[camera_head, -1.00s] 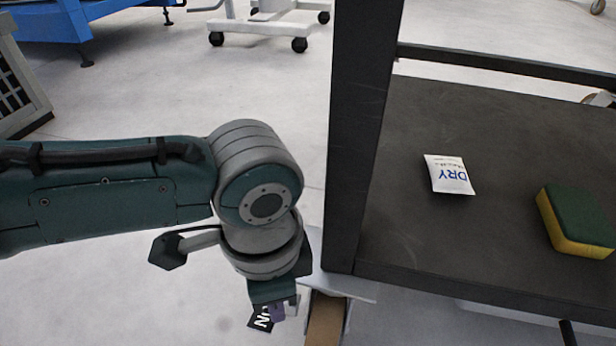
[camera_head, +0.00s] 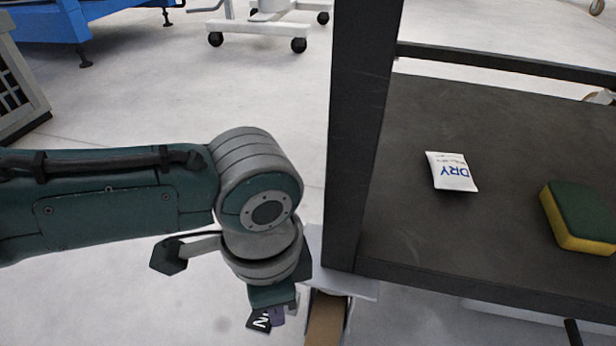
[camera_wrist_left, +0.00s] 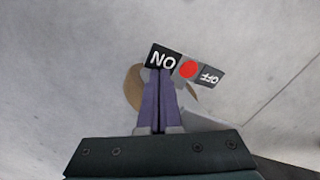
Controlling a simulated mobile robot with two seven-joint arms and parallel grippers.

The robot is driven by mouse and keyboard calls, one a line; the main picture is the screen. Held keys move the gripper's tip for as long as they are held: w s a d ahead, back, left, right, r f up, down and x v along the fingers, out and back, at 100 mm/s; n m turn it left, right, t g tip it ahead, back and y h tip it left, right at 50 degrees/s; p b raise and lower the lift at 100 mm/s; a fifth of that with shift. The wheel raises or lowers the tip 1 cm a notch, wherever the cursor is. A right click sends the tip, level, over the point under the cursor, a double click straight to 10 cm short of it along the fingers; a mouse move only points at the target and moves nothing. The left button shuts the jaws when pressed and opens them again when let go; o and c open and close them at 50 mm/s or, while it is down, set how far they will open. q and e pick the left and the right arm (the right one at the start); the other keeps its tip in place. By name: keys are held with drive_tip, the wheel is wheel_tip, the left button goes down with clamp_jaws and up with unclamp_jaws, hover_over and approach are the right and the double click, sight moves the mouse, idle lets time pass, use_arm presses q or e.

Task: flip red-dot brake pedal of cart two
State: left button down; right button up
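The brake pedal shows in the left wrist view with a black ON end (camera_wrist_left: 161,59), a red dot (camera_wrist_left: 188,69) in the middle and a grey OFF end (camera_wrist_left: 209,75). In the head view only its black lettered end (camera_head: 259,321) shows, beside the caster at the foot of the dark cart (camera_head: 440,265). My left gripper (camera_wrist_left: 158,72) points at the ON end with its purple fingers together and nothing seen between them. The fingertips overlap the ON end's lower edge in the picture; I cannot tell whether they touch. My right gripper is not in view.
The caster's brown wheel (camera_head: 326,318) is right of my gripper. The cart's dark post (camera_head: 357,130) rises close to my wrist. A white DRY packet (camera_head: 451,171) and a green-yellow sponge (camera_head: 580,220) lie on the cart's shelf.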

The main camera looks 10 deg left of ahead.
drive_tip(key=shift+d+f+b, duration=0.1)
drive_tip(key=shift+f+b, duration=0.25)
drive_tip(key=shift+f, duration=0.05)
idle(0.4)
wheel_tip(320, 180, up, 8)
drive_tip(key=p, duration=0.8)
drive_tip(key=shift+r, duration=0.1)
